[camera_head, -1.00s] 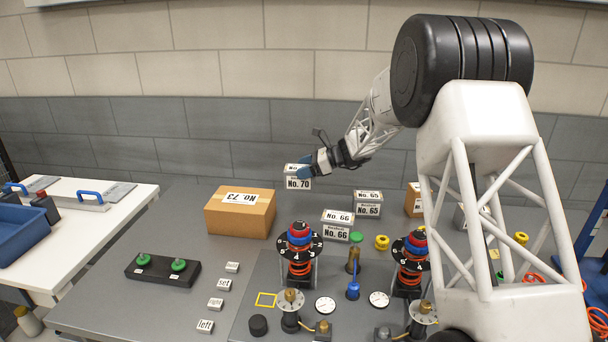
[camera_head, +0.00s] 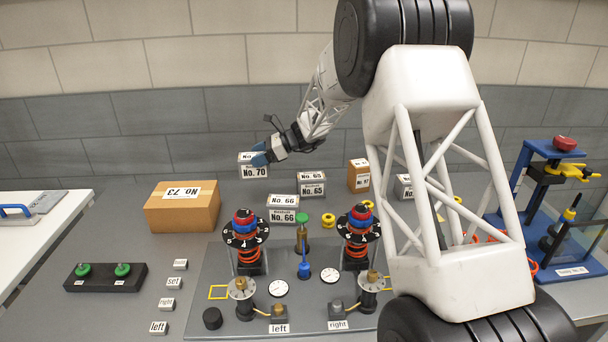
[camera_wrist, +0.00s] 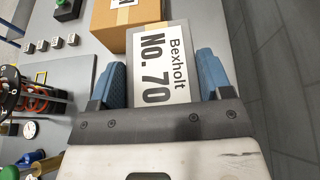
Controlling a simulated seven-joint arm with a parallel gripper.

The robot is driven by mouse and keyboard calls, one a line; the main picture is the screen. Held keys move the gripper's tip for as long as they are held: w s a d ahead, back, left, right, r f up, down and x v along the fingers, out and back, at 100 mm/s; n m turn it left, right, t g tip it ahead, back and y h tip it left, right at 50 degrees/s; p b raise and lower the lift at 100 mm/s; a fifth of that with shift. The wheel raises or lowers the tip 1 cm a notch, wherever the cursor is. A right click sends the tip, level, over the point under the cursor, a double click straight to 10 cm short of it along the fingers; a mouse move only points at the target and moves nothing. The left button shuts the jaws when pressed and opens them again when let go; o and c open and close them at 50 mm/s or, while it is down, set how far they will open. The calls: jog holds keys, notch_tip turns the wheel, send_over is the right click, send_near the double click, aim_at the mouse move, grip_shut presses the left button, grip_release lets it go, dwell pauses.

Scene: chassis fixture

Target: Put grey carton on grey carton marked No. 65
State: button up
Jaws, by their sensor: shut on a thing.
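My gripper (camera_head: 268,155) is shut on the grey carton marked No. 70 (camera_head: 254,171), which appears to be held up near the table's back edge, behind the brown box. In the wrist view, my gripper (camera_wrist: 160,82) has its blue fingers on both sides of the carton (camera_wrist: 163,60), whose label reads Bexholt No. 70. The grey carton marked No. 65 (camera_head: 312,189) stands on the table to the right of the held carton, apart from it. Its top looks clear. It is not visible in the wrist view.
A grey carton No. 66 (camera_head: 282,215) stands in front of No. 65. A brown box No. 73 (camera_head: 182,212) is at the left. A smaller brown carton (camera_head: 358,181) and another grey carton (camera_head: 403,190) stand right of No. 65. The spring fixture (camera_head: 247,260) is in front.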

jog(key=s+d+r, duration=0.1)
jog(key=s+d, duration=0.5)
jog(key=d, duration=0.4)
jog(key=s+d+r, duration=0.1)
jog(key=s+d, duration=0.5)
jog(key=d, duration=0.4)
jog(key=shift+s+d+r+m+t, duration=0.15)
jog(key=shift+s+d+m+t, duration=0.15)
jog(key=shift+t, duration=0.1)
jog(key=shift+w, duration=0.15)
send_over(315, 176)
jog(key=f, duration=0.1)
jog(key=shift+w+d+f, duration=0.1)
jog(key=shift+f, duration=0.1)
jog(key=shift+f, duration=0.15)
jog(key=shift+f, duration=1.65)
jog(key=shift+f, duration=0.1)
